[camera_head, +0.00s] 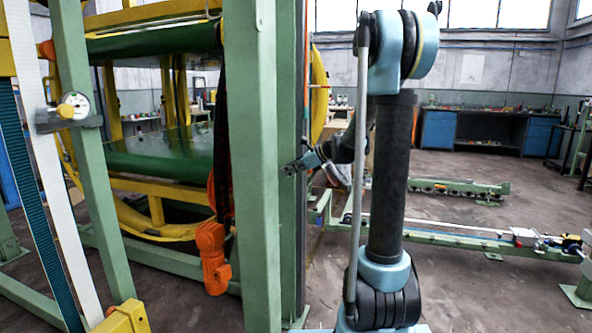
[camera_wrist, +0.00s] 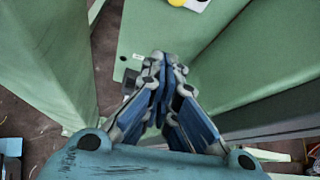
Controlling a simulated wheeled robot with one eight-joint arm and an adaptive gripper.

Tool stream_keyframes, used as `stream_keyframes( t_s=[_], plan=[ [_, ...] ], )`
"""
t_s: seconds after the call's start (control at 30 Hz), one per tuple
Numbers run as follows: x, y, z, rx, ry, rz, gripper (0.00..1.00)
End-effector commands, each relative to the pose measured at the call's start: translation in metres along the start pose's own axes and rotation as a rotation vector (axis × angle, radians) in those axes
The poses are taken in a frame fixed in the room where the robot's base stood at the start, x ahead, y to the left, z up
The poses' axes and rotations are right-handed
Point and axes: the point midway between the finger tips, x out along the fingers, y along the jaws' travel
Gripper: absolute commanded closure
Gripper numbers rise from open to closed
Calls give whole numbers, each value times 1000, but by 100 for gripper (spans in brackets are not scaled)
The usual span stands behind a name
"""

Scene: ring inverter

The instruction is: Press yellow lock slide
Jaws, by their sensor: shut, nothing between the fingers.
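My gripper (camera_head: 288,168) is beside the tall green post (camera_head: 252,170) in the head view, to the right of it. In the wrist view my gripper (camera_wrist: 160,60) has its blue-grey fingers together, with nothing between them, over a green plate (camera_wrist: 135,45). A small yellow rounded part (camera_wrist: 178,2) shows at the top edge of the wrist view, beside a whitish plate (camera_wrist: 198,5) and beyond the fingertips. It is cut off by the frame, so I cannot tell whether it is the yellow lock slide. No clear lock slide shows in the head view.
Green beams (camera_wrist: 265,60) flank my gripper closely in the wrist view. A yellow ring frame (camera_head: 150,222) and an orange motor-like part (camera_head: 212,258) stand left of the post. A low green rail (camera_head: 440,233) lies on the right. Open floor (camera_head: 480,285) is at the lower right.

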Motion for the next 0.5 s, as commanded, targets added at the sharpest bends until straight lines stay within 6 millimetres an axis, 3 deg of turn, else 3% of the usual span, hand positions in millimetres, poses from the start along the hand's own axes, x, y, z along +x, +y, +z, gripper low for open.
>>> stream_keyframes(
  t_s=[0.27,0.5],
  plan=[
    [39,1,0,-2,0,2,100],
    [30,1,24,-2,0,1,100]
  ],
)
